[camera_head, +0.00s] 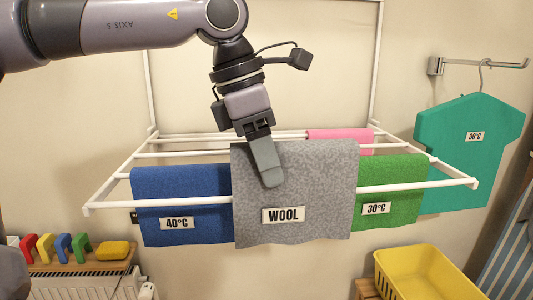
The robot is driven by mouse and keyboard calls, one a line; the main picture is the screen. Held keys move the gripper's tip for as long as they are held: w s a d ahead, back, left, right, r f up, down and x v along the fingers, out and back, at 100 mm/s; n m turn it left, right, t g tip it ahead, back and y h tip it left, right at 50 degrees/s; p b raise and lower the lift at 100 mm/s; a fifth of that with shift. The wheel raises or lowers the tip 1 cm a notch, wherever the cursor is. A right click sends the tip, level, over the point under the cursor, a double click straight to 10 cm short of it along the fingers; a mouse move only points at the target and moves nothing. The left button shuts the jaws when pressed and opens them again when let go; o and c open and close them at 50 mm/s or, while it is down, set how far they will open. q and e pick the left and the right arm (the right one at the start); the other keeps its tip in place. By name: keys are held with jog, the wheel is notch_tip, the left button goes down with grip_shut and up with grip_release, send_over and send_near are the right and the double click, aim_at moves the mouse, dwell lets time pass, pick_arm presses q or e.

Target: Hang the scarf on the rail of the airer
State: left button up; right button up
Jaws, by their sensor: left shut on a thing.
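A grey speckled cloth (310,190) with a WOOL label hangs at the middle of the white airer; it appears to be the scarf. It spreads over the airer's bars and hides the middle of the front rail (400,187), with its lower edge hanging below that rail. My left gripper (270,182) comes down from above, its finger pointing down against the cloth's face, and is shut on the cloth. The gripped part and the far finger are hidden. Whether the cloth's back side hangs behind a bar cannot be seen. My right gripper is not in view.
A blue cloth (180,190) and a green cloth (402,165) hang on either side; a pink cloth (345,134) hangs behind. A teal shirt (468,150) hangs on a wall hook at right. A yellow basket (425,275) and a shelf with coloured pegs (62,246) are below.

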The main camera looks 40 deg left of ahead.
aim_at(266, 199)
pick_arm(q)
notch_tip(266, 199, down, 2)
jog(key=shift+f+b, duration=0.25)
jog(key=shift+b, duration=0.55)
jog(key=shift+f+b, duration=1.2)
jog(key=shift+f, duration=0.35)
jog(key=shift+f+b, duration=0.35)
jog(key=shift+f, duration=0.15)
jog(key=o, duration=1.1)
